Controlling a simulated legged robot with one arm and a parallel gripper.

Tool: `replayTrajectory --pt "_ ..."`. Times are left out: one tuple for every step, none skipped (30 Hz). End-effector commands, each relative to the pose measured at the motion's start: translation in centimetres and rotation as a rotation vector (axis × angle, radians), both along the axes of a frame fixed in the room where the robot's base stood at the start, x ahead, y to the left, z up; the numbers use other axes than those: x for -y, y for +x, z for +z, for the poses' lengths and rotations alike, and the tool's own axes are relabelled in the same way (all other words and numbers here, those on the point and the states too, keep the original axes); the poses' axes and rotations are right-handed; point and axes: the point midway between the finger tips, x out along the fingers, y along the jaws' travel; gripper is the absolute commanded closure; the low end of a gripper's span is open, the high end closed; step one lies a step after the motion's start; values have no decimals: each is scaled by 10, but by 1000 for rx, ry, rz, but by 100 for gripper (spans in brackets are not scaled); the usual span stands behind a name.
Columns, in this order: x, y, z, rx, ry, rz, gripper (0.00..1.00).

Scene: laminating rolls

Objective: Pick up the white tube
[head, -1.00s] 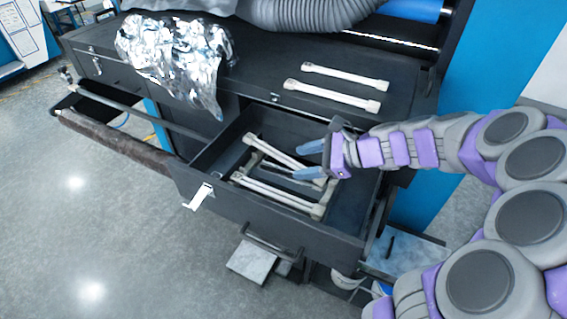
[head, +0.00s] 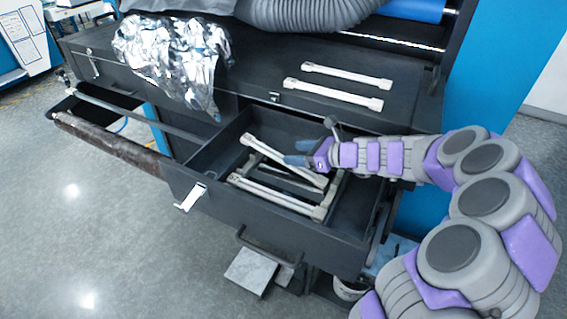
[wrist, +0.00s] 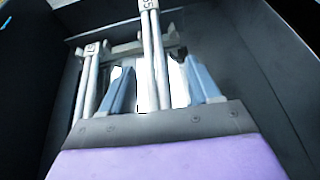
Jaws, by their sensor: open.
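White tubes with blocky ends lie in the open drawer. One tube (head: 278,158) lies diagonally across the others, and a front tube (head: 275,197) lies along the drawer's front wall. Two more white tubes, a rear one (head: 346,75) and a nearer one (head: 333,94), lie on the black cabinet top. My gripper (head: 293,160) is inside the drawer, by the diagonal tube. In the wrist view my open gripper (wrist: 160,80) has one blue finger on each side of a tube (wrist: 154,45). Another tube (wrist: 88,80) lies left of the fingers. Whether a finger touches a tube cannot be told.
The black drawer (head: 240,211) has walls close around my gripper. Crumpled silver foil (head: 170,55) lies on the cabinet top's left. A grey ribbed hose (head: 310,14) runs behind. A dark roller (head: 110,145) sticks out at left. Floor at front left is clear.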

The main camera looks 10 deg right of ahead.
Motion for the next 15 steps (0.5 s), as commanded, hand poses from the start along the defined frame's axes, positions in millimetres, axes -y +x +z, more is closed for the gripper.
replayTrajectory --pt "-5 3 -4 0 0 2 38" --pt "-7 5 -5 0 -1 2 38" --pt "-10 6 -6 0 -1 3 38" --pt "-11 7 -6 1 -2 2 38" --pt "-12 8 -6 1 -1 2 38" --pt "-13 9 -6 1 -1 2 38" --pt "-14 9 -7 1 -1 2 38" --pt "-16 10 -7 1 -1 3 38" --pt "-20 11 -9 1 0 4 38" --pt "-23 13 -10 2 0 4 38" --pt "-27 14 -12 2 0 5 38" --pt "-33 16 -14 2 0 7 38" --pt "-37 18 -16 2 0 7 38" --pt "-41 20 -18 1 1 7 38" --pt "-45 23 -19 1 0 6 38"
